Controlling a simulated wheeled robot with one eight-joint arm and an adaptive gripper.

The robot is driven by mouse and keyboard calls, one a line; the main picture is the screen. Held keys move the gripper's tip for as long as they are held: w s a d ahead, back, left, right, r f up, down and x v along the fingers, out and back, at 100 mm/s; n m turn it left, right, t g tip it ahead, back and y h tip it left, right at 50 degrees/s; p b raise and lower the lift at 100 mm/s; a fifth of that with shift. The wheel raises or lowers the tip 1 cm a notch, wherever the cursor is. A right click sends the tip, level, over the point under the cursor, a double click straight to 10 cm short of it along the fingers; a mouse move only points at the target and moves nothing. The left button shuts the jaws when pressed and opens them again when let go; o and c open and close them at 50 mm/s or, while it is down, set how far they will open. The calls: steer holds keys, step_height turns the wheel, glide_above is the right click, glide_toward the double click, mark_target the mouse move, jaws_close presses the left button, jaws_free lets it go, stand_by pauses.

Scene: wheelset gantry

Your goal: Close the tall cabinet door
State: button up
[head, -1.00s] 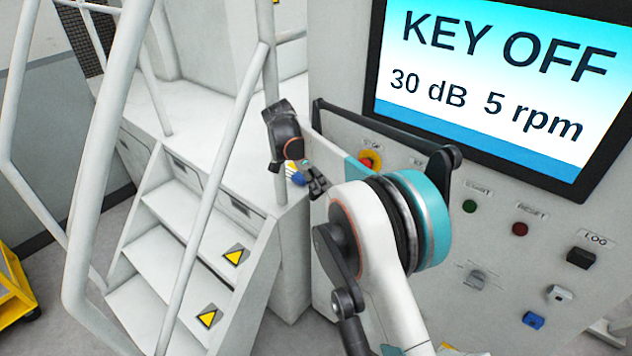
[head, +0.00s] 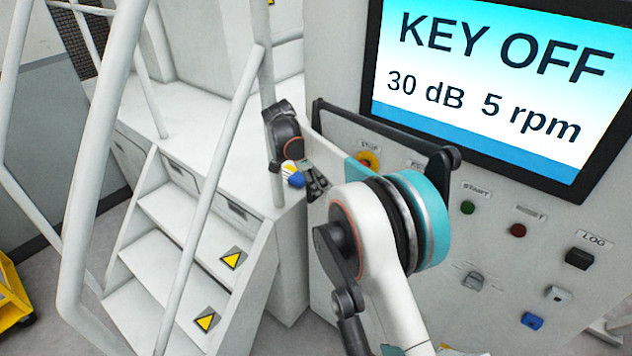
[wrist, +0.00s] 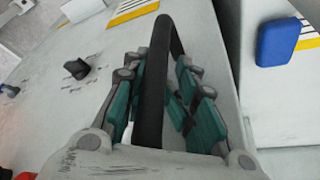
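No tall cabinet door can be made out for certain in either view. My gripper (wrist: 163,100) has teal-padded fingers standing on both sides of a black curved bar (wrist: 155,75) in the wrist view. The fingers look apart, with narrow gaps beside the bar; contact is not clear. In the head view my gripper (head: 317,184) is small and dark, at the left edge of the console, partly hidden by my arm. A blue part (head: 296,180) shows just left of it and also at the upper right of the wrist view (wrist: 279,42).
A console (head: 390,285) with a screen (head: 490,80) and several buttons fills the right. White steps (head: 190,215) with handrails (head: 215,180) stand at left. A yellow object (head: 12,295) is at the far left. A black knob (wrist: 76,68) lies left of my fingers.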

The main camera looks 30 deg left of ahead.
steer(key=shift+r, duration=0.1)
steer(key=v, duration=0.7)
steer(key=shift+a+r, duration=0.1)
steer(key=shift+r, duration=0.05)
steer(key=shift+s+r, duration=0.1)
steer(key=shift+s+a+r+p, duration=0.2)
steer(key=shift+r+p, duration=0.25)
steer(key=shift+r, duration=0.1)
steer(key=shift+s, duration=0.1)
